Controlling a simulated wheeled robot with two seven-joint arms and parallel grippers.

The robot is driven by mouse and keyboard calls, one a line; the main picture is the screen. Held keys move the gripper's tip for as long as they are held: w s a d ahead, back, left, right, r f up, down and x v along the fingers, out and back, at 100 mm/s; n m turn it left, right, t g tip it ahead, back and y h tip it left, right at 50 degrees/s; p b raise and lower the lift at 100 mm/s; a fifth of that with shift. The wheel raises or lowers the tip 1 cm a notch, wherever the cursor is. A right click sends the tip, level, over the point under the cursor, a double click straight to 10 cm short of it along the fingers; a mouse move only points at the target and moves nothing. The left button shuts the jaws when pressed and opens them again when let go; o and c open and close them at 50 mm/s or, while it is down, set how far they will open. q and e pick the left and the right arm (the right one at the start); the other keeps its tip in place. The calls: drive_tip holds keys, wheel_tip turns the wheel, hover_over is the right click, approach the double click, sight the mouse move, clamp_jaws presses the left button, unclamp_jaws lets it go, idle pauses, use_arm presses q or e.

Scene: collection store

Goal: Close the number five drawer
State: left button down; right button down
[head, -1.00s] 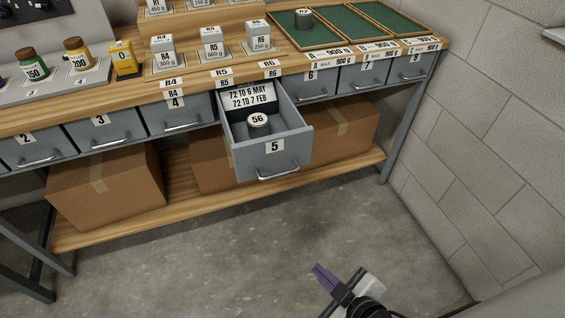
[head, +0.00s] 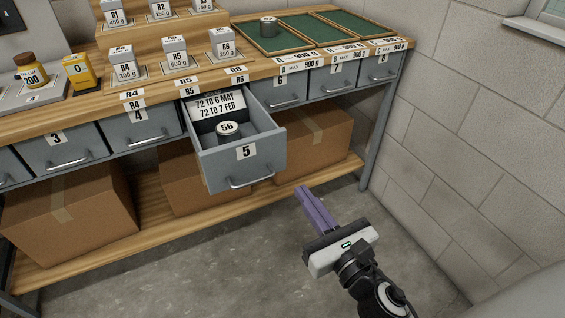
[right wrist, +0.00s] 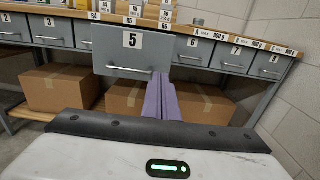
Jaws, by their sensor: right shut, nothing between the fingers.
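The number five drawer (head: 228,166) is grey and stands pulled out from the bench. Inside it are a round weight marked 56 (head: 229,130) and a white card with dates (head: 217,104). Its handle (head: 251,184) is a silver bar low on the front. My right gripper (head: 302,190) is shut and empty, its purple fingers pointing toward the bench, to the right of the drawer front in the head view. In the right wrist view the drawer front (right wrist: 118,52) is ahead, and the fingertips (right wrist: 158,75) overlap its lower right edge; contact cannot be told. My left gripper is not in view.
Shut drawers, such as number four (head: 140,124) and number six (head: 285,95), flank it. Cardboard boxes (head: 67,212) sit on the lower shelf (head: 150,235). Weights and green-lined trays (head: 316,28) are on the bench top. A block wall (head: 470,120) bounds the right; the floor in front is clear.

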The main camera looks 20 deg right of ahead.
sight(276, 155)
drive_tip(key=w+p, duration=0.1)
drive_tip(key=w, duration=1)
drive_tip(key=shift+a, duration=0.2)
drive_tip(key=shift+w, duration=0.15)
